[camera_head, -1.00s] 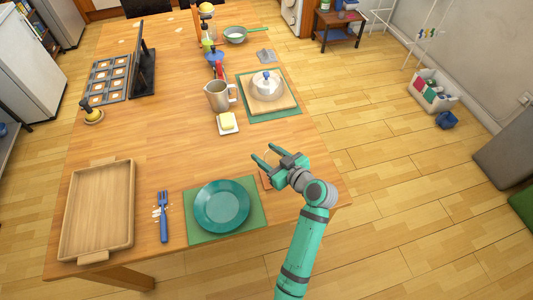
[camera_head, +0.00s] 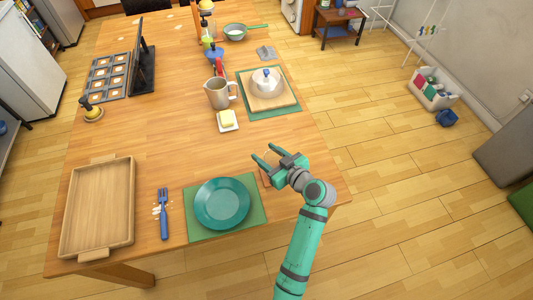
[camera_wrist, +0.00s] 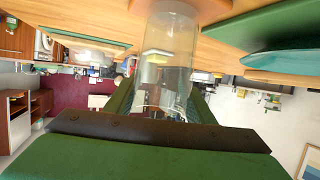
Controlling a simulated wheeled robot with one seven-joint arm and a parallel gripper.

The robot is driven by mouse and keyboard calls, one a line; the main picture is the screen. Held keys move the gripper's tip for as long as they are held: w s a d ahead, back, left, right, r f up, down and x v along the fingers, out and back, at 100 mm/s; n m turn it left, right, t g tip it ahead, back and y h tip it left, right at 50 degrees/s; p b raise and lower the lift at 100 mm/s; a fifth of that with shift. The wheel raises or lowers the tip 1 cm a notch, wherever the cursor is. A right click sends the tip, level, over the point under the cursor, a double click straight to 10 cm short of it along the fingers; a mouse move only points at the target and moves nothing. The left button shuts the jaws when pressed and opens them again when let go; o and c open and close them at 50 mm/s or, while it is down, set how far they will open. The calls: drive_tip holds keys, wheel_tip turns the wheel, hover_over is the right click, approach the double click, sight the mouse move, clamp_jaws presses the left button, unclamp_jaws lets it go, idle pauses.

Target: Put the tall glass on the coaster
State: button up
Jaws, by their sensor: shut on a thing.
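The tall glass (camera_wrist: 165,65) is clear and stands between my gripper's fingers in the wrist view, which sees the scene upside down. In the head view only a faint outline of it shows at the fingers. My gripper (camera_head: 264,154) is shut on the glass near the table's right front edge. An orange-brown flat piece (camera_head: 265,181), apparently the coaster, shows partly from under my gripper. The gripper and wrist hide the rest of it. I cannot tell whether the glass's base touches it.
A teal plate (camera_head: 222,204) on a green mat (camera_head: 196,234) lies left of my gripper. A butter dish (camera_head: 228,127), a metal jug (camera_head: 218,94) and a lidded pot (camera_head: 267,84) stand farther back. A wooden tray (camera_head: 128,205) and a blue fork (camera_head: 163,222) lie at left.

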drive_tip(key=shift+f, duration=0.15)
drive_tip(key=o, duration=1.3)
drive_tip(key=v, duration=1)
drive_tip(key=shift+s+d, duration=0.3)
